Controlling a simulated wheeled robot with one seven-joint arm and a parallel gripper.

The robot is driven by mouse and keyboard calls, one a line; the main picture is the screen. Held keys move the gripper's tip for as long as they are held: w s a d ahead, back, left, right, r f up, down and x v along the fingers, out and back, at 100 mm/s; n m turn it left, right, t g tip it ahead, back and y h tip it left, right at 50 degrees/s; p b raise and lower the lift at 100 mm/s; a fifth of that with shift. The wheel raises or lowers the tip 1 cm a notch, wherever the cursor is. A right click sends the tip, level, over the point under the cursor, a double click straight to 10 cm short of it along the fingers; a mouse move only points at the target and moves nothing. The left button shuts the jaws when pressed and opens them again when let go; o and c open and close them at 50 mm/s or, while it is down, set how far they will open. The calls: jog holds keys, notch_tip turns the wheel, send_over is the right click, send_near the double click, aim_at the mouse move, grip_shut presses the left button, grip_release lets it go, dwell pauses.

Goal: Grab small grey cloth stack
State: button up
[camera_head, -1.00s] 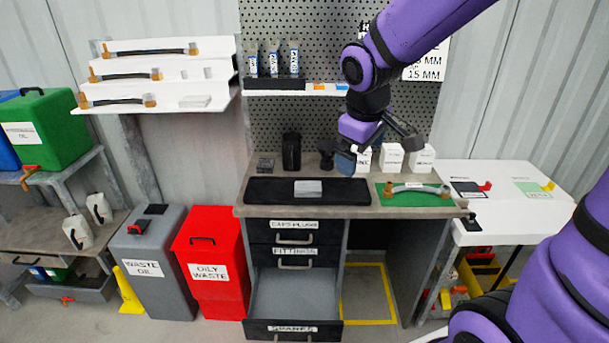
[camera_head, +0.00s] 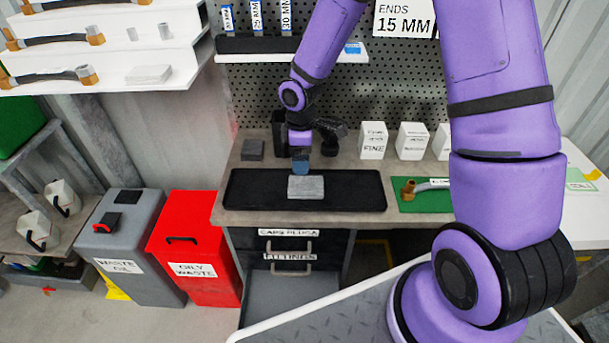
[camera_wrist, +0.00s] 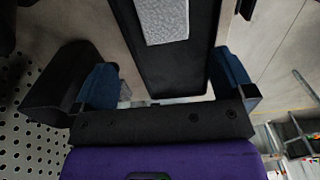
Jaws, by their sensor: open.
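The small grey cloth stack (camera_head: 306,187) lies on a black tray (camera_head: 350,190) on the workbench. My gripper (camera_head: 301,168) is just behind the stack in the head view, close to its far edge; whether they touch is not clear. In the wrist view, the open jaws of my gripper (camera_wrist: 160,85) have blue pads set wide apart. The grey cloth stack (camera_wrist: 163,18) shows at the top of that view, beyond the fingertips and between their lines. Nothing is between the jaws. The black tray (camera_wrist: 165,75) runs below the stack there.
White boxes (camera_head: 373,140) stand at the back right of the bench. A green mat (camera_head: 420,200) with a hose fitting lies right of the tray. A small dark block (camera_head: 253,149) is behind the tray's left end. An open drawer (camera_head: 290,300) juts out below.

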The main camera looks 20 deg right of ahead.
send_over(301, 183)
jog(key=f, duration=0.5)
jog(key=shift+w+d+f, duration=0.15)
jog(key=shift+w+f, duration=0.05)
jog(key=shift+f, duration=0.1)
jog(key=shift+s+f, duration=0.15)
jog(key=shift+f, duration=1.15)
jog(key=shift+s+f, duration=0.1)
jog(key=shift+f, duration=1.2)
jog(key=shift+c, duration=0.5)
jog(key=c, duration=0.7)
jog(key=shift+c, duration=0.2)
jog(key=shift+r, duration=0.2)
